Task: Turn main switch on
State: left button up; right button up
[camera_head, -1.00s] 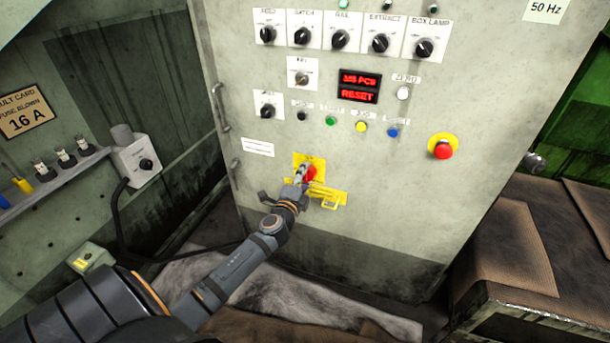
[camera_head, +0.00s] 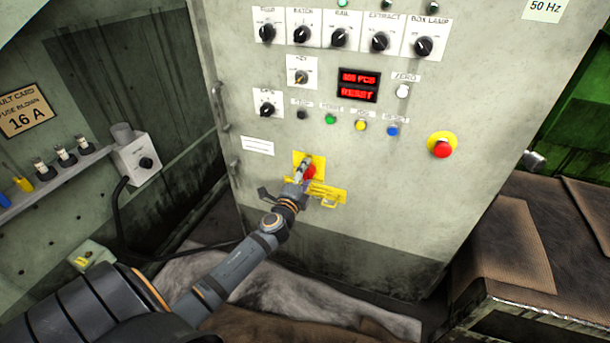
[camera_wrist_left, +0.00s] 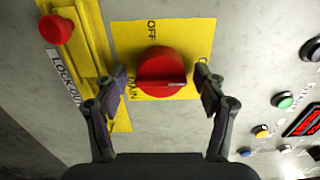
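The main switch is a red round knob (camera_wrist_left: 161,74) on a yellow plate (camera_wrist_left: 150,33) marked OFF and MAIN. Another marking at the plate's right is partly hidden by a finger. A pale line on the knob points right in the wrist view. My left gripper (camera_wrist_left: 161,80) is open, with one finger on each side of the knob and a small gap at both sides. In the head view the left gripper (camera_head: 304,172) is at the panel and covers part of the red knob (camera_head: 310,172). My right gripper is not in view.
A yellow lockout bracket (camera_head: 328,195) sits right beside the switch; its red button (camera_wrist_left: 55,30) shows in the wrist view. Above are several buttons, black selectors and a red display (camera_head: 358,86). A red emergency button (camera_head: 442,148) is at the right. A grey handle (camera_head: 222,107) runs along the panel's left edge.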

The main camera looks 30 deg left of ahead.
pick_arm(q)
jog(key=v, duration=1.2)
dwell(0.3)
